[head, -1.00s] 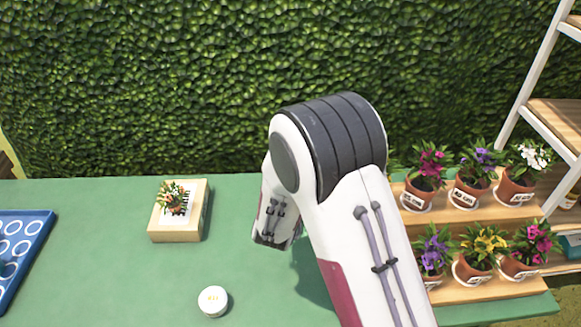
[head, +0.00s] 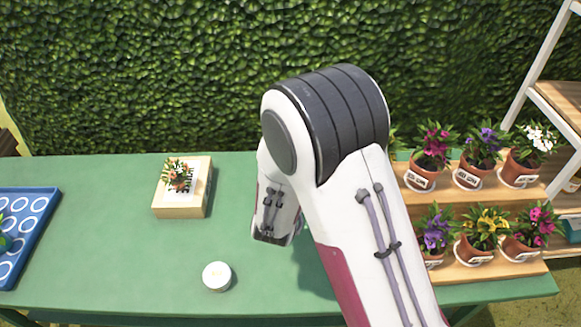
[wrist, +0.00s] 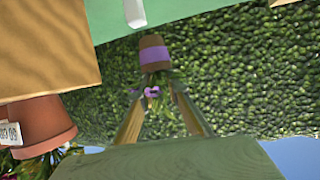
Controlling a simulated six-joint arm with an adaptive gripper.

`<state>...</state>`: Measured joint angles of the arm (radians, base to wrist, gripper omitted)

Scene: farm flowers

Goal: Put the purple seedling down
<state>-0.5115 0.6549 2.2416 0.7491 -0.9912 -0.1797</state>
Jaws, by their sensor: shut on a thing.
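The purple seedling (wrist: 153,90) shows in the wrist view, with a small purple flower, green leaves and a brown pot banded in purple. My gripper (wrist: 160,105) is shut on its leafy part, with one finger on each side. The pot end points toward the top of the wrist picture, where the hedge is behind it. In the head view my arm hides the gripper and the seedling.
A blue tray (head: 47,225) with round holes lies at the table's left. A wooden box (head: 180,211) with a plant and a round white lidded thing (head: 216,277) stand on the green table (head: 110,245). Several potted flowers fill the wooden steps (head: 499,273) at right.

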